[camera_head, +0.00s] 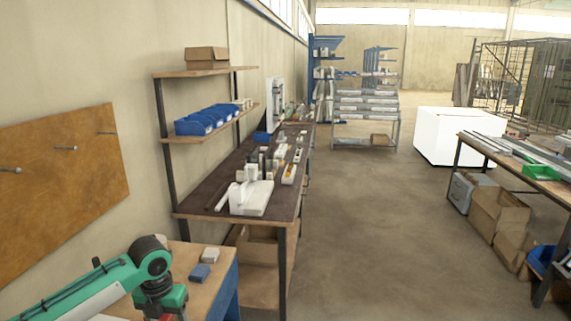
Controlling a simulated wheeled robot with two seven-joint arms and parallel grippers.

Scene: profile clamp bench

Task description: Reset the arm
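My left arm (112,282), green and white with a dark joint, reaches in from the lower left corner. It bends at the joint and goes down out of the bottom edge. The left gripper itself is not in the picture. My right arm and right gripper are not in the picture either. The arm is in front of a small wooden bench with a blue leg, and hides part of its top.
On that bench (222,277) lie a blue block (200,273) and a grey block (210,255). Beyond it a long dark workbench (188,203) carries a white device and several small parts. A wooden pegboard (60,190) hangs left. The floor (375,235) at centre is clear.

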